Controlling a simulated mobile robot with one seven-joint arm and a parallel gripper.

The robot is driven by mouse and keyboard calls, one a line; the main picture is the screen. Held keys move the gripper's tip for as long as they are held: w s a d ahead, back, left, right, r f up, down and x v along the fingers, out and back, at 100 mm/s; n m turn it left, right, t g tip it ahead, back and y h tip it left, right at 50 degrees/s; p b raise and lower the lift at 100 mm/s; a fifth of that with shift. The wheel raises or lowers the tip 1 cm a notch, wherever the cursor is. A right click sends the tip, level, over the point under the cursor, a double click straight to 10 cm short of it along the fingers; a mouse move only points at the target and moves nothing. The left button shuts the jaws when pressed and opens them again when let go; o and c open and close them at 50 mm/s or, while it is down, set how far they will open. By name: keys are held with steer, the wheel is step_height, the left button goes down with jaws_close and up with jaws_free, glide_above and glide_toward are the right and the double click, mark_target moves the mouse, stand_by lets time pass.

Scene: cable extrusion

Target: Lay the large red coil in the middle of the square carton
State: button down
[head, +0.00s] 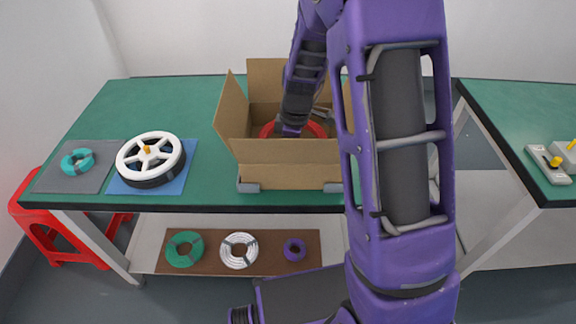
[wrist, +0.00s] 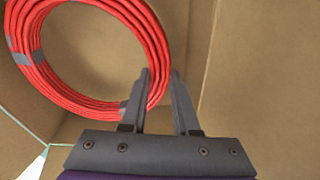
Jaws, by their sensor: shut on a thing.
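The large red coil (head: 317,128) is inside the open square carton (head: 290,152), partly hidden behind its front wall and my arm. In the wrist view the coil (wrist: 62,97) is a ring of red cable with grey tape bands, seen against the brown cardboard (wrist: 255,75). My gripper (wrist: 161,77) is shut on the right part of the coil's ring, one finger on each side of the cable. In the head view my gripper reaches down into the carton; its fingertips are hidden there. I cannot tell whether the coil touches the carton floor.
The carton's flaps (head: 232,108) stand open on the green table (head: 200,95). A white-rimmed reel (head: 133,163) and a small teal coil (head: 87,160) lie to the left. Green (head: 174,255), white (head: 231,259) and purple (head: 289,253) coils lie on the lower shelf.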

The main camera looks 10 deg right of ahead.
steer(key=shift+f, duration=1.9)
steer(key=shift+b, duration=0.3)
steer(key=shift+f, duration=0.2)
steer(key=c, duration=0.7)
jaws_free()
steer(key=shift+r, duration=0.1)
steer(key=shift+o, duration=0.2)
steer(key=shift+r, duration=0.1)
steer(key=r, duration=0.4)
steer(key=d+r+p, duration=0.1)
steer(key=r, duration=0.7)
steer(key=shift+s+d+p, duration=0.2)
steer(key=shift+s+p, duration=0.05)
steer(key=shift+p, duration=0.15)
